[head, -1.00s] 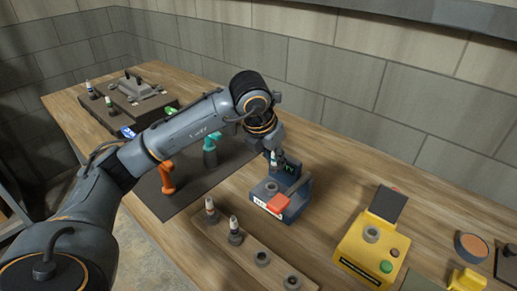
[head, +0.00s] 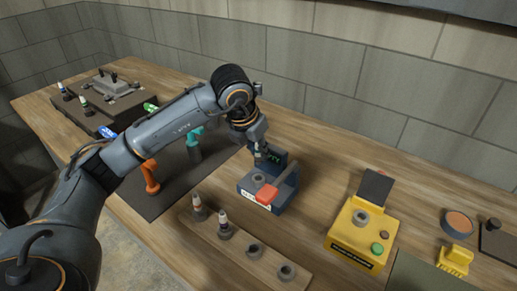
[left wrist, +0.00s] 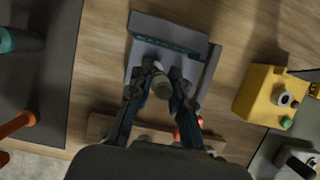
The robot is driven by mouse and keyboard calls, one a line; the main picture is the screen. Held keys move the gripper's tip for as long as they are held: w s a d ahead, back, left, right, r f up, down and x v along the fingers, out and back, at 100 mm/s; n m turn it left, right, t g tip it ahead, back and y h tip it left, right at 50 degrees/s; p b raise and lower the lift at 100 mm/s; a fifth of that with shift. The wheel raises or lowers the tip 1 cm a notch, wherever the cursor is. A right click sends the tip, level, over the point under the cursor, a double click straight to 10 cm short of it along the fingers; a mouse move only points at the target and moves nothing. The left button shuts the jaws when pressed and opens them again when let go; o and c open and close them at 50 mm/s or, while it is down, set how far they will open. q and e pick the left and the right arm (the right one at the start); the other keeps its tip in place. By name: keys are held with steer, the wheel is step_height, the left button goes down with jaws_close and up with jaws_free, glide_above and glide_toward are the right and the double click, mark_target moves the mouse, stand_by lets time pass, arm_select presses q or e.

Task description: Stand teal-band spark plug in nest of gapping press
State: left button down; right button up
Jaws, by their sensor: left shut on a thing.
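My left gripper (head: 260,150) is over the blue gapping press (head: 284,200), shut on a spark plug (left wrist: 160,86). The plug points down, and its band colour cannot be made out. In the head view the plug is just above the press's round grey nest (head: 258,178); I cannot tell whether they touch. The press has a small green display at its back and a red lever end (head: 267,194) at its front. In the left wrist view the press (left wrist: 150,55) lies below the fingers, which hide part of it. My right gripper is not in view.
A wooden rack (head: 236,250) in front holds two plugs (head: 198,206) (head: 224,224) and two empty sockets. A yellow device (head: 350,238) stands to the right. An orange tool (head: 150,177) and a teal tool (head: 195,146) stand on the dark mat, left of the press.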

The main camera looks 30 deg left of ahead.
mark_target(257, 164)
arm_select(q)
steer(key=shift+f+b, duration=0.55)
steer(key=shift+f, duration=0.3)
steer(key=shift+f+b, duration=1.1)
steer(key=shift+f, duration=0.15)
steer(key=shift+f+b, duration=1.15)
steer(key=shift+f, duration=0.15)
steer(key=c, duration=1.1)
jaws_free()
steer(key=shift+c, duration=0.2)
steer(key=shift+r, duration=0.1)
steer(key=shift+s+a+r, duration=0.1)
steer(key=shift+r, duration=0.25)
steer(key=v, duration=1.1)
